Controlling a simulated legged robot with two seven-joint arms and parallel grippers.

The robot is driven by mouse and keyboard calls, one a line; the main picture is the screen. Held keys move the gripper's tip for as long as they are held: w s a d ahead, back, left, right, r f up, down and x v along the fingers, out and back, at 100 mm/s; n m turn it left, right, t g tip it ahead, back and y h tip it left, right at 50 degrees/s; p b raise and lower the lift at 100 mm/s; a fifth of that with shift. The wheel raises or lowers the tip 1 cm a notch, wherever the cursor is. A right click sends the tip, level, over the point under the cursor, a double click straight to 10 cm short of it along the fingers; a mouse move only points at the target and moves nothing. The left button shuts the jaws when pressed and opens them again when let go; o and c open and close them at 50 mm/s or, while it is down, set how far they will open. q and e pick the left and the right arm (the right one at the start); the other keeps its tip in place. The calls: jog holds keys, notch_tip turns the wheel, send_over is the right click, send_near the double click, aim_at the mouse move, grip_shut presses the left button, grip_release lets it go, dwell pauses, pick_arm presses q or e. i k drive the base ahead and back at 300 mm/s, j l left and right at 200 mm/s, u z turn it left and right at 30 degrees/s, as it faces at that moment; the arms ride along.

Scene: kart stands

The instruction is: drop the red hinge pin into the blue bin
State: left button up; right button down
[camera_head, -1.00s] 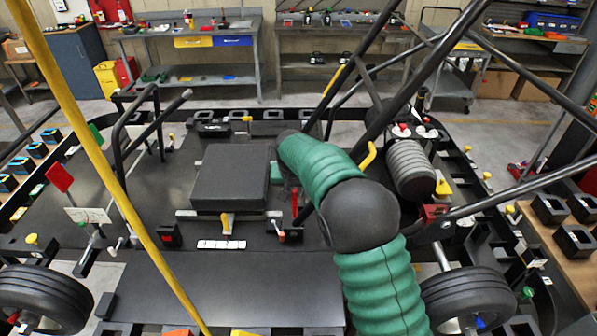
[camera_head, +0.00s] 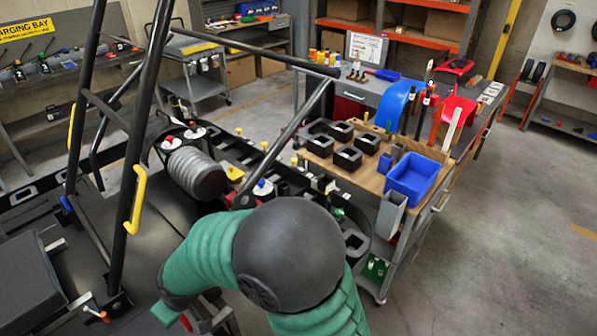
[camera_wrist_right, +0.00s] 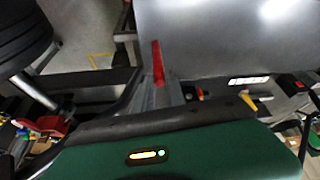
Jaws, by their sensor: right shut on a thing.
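The red hinge pin (camera_wrist_right: 157,62) stands out from between the fingers of my right gripper (camera_wrist_right: 160,90) in the right wrist view. The gripper is shut on it, above the dark kart deck. In the head view my right arm bends at the lower middle, and a bit of red (camera_head: 186,322) shows by its hand at the bottom edge. The blue bin (camera_head: 412,182) is open-topped and sits on the wooden top of a cart at the right, well away from the hand. My left gripper is not in view.
Black square holders (camera_head: 347,158) stand on the wooden cart top (camera_head: 370,180), left of the bin. A grey box (camera_head: 391,214) hangs at its front. Black kart frame tubes (camera_head: 135,150) rise left of my arm. Open floor (camera_head: 500,240) lies to the right.

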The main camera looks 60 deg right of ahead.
aim_at(415, 188)
jog(key=z, duration=2.05)
